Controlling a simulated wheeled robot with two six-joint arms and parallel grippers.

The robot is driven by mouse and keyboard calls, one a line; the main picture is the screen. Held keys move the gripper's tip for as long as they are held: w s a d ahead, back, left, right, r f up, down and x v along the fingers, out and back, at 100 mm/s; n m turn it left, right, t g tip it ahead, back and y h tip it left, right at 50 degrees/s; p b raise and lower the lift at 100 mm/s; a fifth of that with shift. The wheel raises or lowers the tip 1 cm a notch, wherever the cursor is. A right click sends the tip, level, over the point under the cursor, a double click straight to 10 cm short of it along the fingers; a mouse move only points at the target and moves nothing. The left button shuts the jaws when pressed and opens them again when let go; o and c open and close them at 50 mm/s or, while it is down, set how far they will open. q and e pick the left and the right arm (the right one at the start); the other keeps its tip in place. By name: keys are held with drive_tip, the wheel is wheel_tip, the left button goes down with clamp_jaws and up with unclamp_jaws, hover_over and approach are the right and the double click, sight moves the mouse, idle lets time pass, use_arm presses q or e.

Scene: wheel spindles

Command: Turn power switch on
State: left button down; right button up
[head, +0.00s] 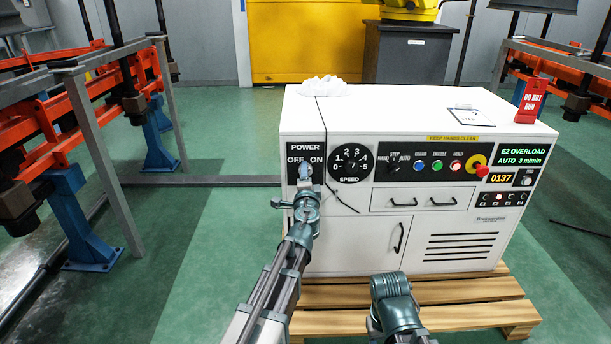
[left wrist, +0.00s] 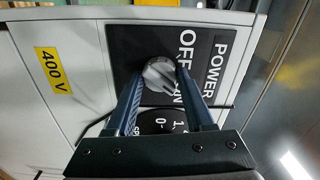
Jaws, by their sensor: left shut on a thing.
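The power switch is a round grey knob on a black plate marked POWER, OFF and ON, at the left of the white cabinet's front. In the left wrist view the knob (left wrist: 159,74) sits between the two fingers of my left gripper (left wrist: 166,82), which is shut on it. The exact way its pointer faces is hard to tell. In the head view my left gripper (head: 305,178) reaches the black power plate (head: 306,148) and hides most of the knob. My right arm shows low in the middle, in front of the cabinet; its fingers do not show.
The white cabinet (head: 385,240) stands on a wooden pallet (head: 455,318). Right of the switch are a speed dial (head: 351,164), several buttons and a red emergency stop (head: 482,170). A clipboard (head: 470,117) and red sign (head: 531,101) are on top. Orange and blue frames stand left.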

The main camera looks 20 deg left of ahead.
use_arm(q)
drive_tip(key=shift+m, duration=0.6)
drive_tip(key=shift+c, duration=1.4)
unclamp_jaws()
